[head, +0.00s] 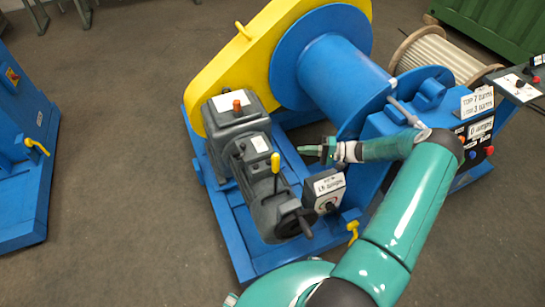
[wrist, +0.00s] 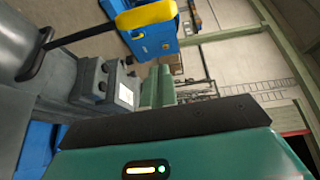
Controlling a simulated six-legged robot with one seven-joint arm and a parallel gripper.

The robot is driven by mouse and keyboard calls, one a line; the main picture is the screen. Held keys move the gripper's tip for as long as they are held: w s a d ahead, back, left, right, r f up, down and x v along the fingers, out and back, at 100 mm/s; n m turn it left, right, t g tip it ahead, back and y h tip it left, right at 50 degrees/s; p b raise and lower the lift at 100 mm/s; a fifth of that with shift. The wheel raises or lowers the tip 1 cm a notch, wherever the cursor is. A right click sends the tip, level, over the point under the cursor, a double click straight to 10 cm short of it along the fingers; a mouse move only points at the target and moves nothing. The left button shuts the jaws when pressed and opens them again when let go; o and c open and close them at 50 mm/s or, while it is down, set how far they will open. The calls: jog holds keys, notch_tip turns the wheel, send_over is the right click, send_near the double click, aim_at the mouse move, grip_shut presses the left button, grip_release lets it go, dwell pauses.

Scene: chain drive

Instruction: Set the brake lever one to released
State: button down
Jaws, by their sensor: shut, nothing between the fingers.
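A lever with a yellow grip (head: 275,163) stands nearly upright on the dark grey motor (head: 262,185) in the head view; I take it for the brake lever, but no readable label confirms this. In the wrist view its yellow grip (wrist: 146,16) shows at the top, on a dark rod running down left to the motor. My gripper (head: 322,150) is shut and empty, to the right of the lever and slightly higher in the picture, apart from it.
A blue drum (head: 335,80) and yellow chain guard (head: 225,65) stand behind the motor. A small labelled switch box (head: 325,188) and a yellow handle (head: 352,228) are at the front. A blue control cabinet (head: 385,120) is at right. Open floor (head: 110,130) lies left.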

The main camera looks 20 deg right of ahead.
jog(key=w+a+f, duration=0.1)
jog(key=a, duration=0.8)
jog(key=shift+w+t, duration=0.25)
jog(key=shift+t, duration=0.15)
dwell(0.5)
jog(key=shift+s+a, duration=0.1)
jog(key=shift+s, duration=0.05)
